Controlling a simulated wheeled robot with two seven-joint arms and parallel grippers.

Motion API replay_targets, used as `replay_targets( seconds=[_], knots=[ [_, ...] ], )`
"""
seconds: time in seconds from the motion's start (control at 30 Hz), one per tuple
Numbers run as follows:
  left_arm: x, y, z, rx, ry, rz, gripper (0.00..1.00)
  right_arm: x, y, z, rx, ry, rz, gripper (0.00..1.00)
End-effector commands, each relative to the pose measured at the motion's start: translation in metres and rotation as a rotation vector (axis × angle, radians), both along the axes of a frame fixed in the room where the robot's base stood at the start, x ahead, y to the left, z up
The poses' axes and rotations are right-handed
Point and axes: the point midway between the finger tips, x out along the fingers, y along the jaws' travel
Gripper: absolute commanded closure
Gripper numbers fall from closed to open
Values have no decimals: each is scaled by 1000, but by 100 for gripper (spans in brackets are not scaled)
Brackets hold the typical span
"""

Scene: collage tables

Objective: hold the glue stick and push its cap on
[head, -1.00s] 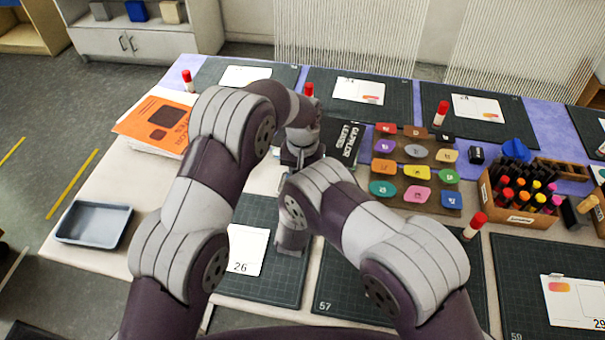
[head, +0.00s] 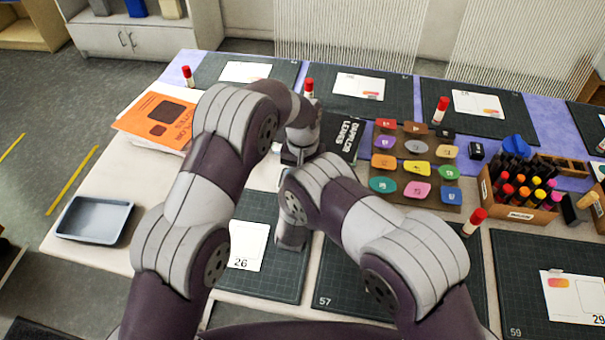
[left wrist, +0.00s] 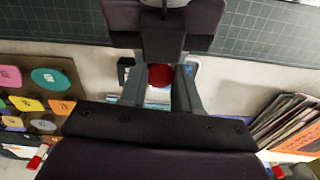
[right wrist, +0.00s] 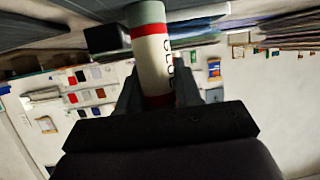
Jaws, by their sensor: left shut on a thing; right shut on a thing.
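My left gripper (left wrist: 159,78) is shut on the round red cap (left wrist: 160,75), which shows between its fingers in the left wrist view. My right gripper (right wrist: 160,95) is shut on the glue stick (right wrist: 153,60), a white tube with red bands and dark lettering. In the head view my arms hide the stick, the cap and the fingertips. I cannot tell whether the cap touches the stick.
Other red-capped glue sticks stand around the table, one at the right (head: 475,222). A blue-grey tray (head: 94,220) lies at the left, near an orange booklet (head: 158,122). A board of coloured pieces (head: 415,165) and a marker box (head: 520,205) are at the right.

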Motion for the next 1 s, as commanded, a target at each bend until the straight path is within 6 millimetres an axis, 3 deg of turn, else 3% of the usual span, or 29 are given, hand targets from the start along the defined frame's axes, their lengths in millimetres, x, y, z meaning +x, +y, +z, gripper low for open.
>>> replay_targets(
  seconds=[0.47, 1.0],
  knots=[
    [-4, 3, -19, 7, 14, -3, 100, 1, 1, 2, 1, -7, 0, 100],
    [-5, 4, -19, 3, 2, -15, 100, 2, 2, 4, 3, -13, 0, 100]
  ],
)
